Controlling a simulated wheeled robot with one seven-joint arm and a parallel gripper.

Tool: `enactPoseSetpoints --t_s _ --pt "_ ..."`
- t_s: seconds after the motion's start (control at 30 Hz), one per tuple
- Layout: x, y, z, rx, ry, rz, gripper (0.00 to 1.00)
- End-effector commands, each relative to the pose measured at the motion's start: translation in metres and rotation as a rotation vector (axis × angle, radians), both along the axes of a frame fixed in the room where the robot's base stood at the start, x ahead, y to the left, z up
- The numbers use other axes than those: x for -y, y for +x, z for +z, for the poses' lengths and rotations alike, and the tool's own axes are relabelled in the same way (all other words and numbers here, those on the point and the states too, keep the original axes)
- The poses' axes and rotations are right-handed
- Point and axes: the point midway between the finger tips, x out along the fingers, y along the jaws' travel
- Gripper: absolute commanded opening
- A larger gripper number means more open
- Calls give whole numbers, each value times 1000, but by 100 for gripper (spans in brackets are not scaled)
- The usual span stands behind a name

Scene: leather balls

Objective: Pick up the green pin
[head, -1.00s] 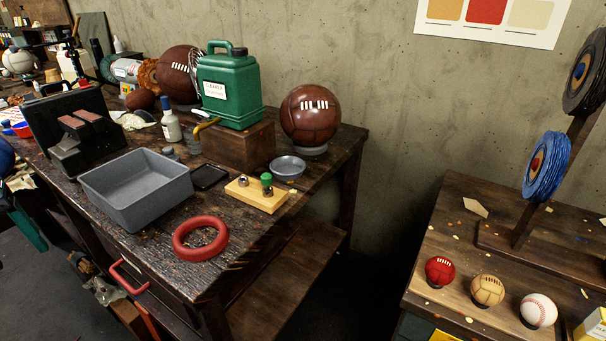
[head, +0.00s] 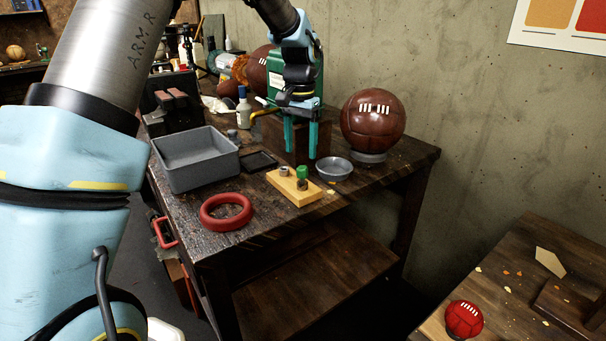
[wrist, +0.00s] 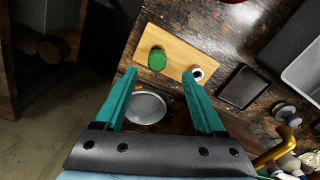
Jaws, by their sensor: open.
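The green pin (head: 302,174) stands upright in a light wooden block (head: 287,191) on the dark workbench. In the wrist view the pin's round green top (wrist: 157,59) shows on the block (wrist: 178,50), ahead of my fingertips. A small metal ring or nut (head: 283,171) sits on the block beside the pin; it also shows in the wrist view (wrist: 197,74). My gripper (head: 301,152) has two teal fingers pointing down, above and behind the block. It is open and empty, and apart from the pin. In the wrist view the fingers (wrist: 158,76) spread either side of the pin's line.
A grey metal dish (head: 335,168) stands close right of the block. A black tray (head: 259,161) and grey bin (head: 196,158) are left. A red ring (head: 226,211) lies in front. A brown ball (head: 373,121) and the green canister (head: 314,80) stand behind.

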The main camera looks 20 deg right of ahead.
Motion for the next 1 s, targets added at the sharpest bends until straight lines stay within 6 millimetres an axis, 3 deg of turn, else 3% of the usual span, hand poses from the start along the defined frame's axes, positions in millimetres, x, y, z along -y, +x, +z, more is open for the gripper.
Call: enactPoseSetpoints --t_s 0.33,0.6,0.9,1.0 --pt "1 -3 -30 -2 2 0 72" --pt "3 -5 -67 -1 2 2 72" --pt "4 -5 -72 1 -1 2 72" --pt "4 -5 -72 1 -1 2 61"
